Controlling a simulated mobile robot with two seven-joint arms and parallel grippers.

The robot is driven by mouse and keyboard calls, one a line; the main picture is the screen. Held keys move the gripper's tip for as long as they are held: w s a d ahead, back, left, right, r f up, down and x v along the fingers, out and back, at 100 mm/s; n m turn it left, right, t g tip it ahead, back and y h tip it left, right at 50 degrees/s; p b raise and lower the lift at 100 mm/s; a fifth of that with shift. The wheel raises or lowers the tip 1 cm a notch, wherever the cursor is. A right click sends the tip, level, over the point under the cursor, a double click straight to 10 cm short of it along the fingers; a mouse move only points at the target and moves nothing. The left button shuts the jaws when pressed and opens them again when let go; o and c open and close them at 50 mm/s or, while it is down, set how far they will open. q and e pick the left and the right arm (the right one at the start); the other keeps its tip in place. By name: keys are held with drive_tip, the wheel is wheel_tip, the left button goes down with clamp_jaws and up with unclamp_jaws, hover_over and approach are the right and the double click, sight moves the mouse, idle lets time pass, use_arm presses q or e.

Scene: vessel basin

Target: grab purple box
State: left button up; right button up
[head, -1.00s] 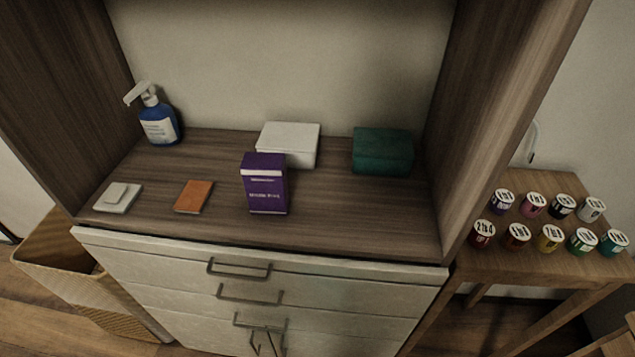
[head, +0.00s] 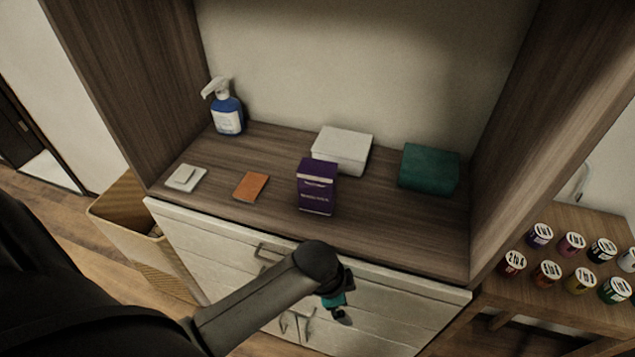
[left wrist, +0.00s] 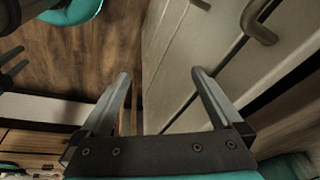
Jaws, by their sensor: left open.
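The purple box (head: 317,187) stands upright on the wooden shelf top near its front edge, in the head view. My left arm comes in from the left, and its gripper (head: 338,303) is below and in front of the shelf, beside the white drawers. The left wrist view shows the left gripper (left wrist: 165,95) open, with nothing between its two fingers. The purple box does not show in the left wrist view.
A white box (head: 342,150) stands behind the purple box, and a green box (head: 428,168) to its right. An orange flat item (head: 251,187), a white item (head: 186,178) and a blue pump bottle (head: 227,113) are left. Drawer handles (left wrist: 258,22) stick out near my gripper.

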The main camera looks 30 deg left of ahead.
use_arm(q)
wheel_tip(320, 180, up, 9)
drive_tip(key=d+m+p, duration=0.1)
drive_tip(key=d+m, duration=0.1)
drive_tip(key=m, duration=0.1)
wheel_tip(320, 180, up, 22)
drive_tip(key=f+m+g+y, duration=0.1)
drive_tip(key=m+g+y, duration=0.15)
drive_tip(key=m, duration=1.65)
hover_over(317, 180)
drive_tip(key=w+a, duration=0.1)
drive_tip(key=w, duration=0.1)
drive_tip(key=shift+m+h, duration=0.3)
drive_tip(key=shift+h, duration=0.05)
wheel_tip(317, 180, down, 14)
drive_tip(key=shift+f, duration=0.2)
